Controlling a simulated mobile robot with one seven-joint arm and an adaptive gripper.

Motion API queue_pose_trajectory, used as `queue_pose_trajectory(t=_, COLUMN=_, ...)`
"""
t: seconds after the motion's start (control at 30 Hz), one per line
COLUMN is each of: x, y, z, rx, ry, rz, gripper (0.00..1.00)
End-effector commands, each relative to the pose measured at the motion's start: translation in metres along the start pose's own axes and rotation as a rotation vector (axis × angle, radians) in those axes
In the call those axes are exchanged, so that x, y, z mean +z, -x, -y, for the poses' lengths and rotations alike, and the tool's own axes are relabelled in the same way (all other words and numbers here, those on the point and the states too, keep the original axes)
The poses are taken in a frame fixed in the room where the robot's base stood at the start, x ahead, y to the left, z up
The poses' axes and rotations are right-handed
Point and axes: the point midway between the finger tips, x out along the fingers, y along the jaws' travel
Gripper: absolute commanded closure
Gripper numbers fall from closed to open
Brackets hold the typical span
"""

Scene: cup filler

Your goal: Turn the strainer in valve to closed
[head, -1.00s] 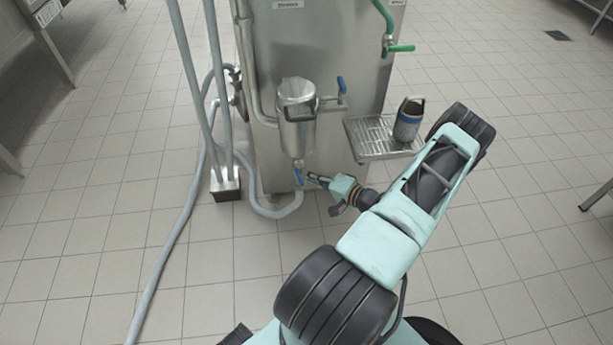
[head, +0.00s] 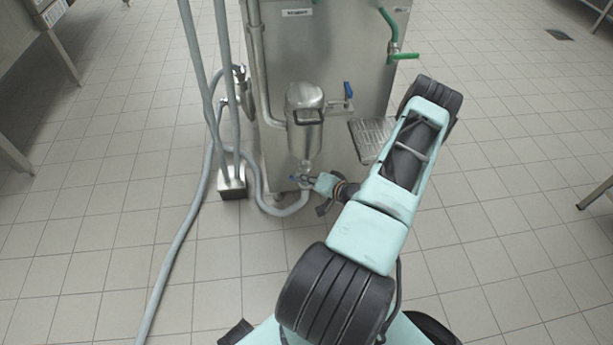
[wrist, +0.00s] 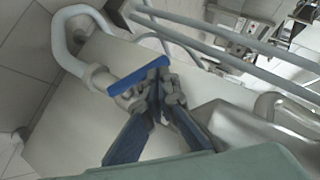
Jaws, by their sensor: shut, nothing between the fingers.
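The steel strainer canister (head: 305,118) hangs on the front of the steel machine. Below it is a valve with a blue lever (head: 294,178), which points sideways to the left in the head view. The lever shows as a blue bar across the valve in the wrist view (wrist: 136,78). A second blue-handled valve (head: 348,90) is on the pipe at the canister's upper right, its handle upright. My gripper (wrist: 160,72) is shut and empty, its fingertips right at the lower lever; I cannot tell whether they touch it. In the head view my gripper (head: 311,179) is small beside that valve.
Grey standpipes (head: 229,95) on a block base and a pale hose (head: 180,240) lie left of the machine. A drip tray (head: 369,138) is at the right, partly behind my arm. A green-handled tap (head: 405,56) is above it. Tiled floor is open around.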

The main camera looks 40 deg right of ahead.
Motion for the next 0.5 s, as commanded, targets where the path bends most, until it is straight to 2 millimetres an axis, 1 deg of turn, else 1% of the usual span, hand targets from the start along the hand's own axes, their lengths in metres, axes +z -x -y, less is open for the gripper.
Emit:
queue_pose_trajectory(t=0.03, x=0.004, y=-0.004, z=0.001, rx=-0.003, ry=0.002, rz=0.003, gripper=1.00)
queue_pose_trajectory(t=0.2, x=0.009, y=-0.010, z=0.002, rx=-0.003, ry=0.002, rz=0.002, gripper=1.00)
queue_pose_trajectory(t=0.5, x=0.018, y=-0.018, z=0.002, rx=-0.003, ry=0.001, rz=0.001, gripper=1.00)
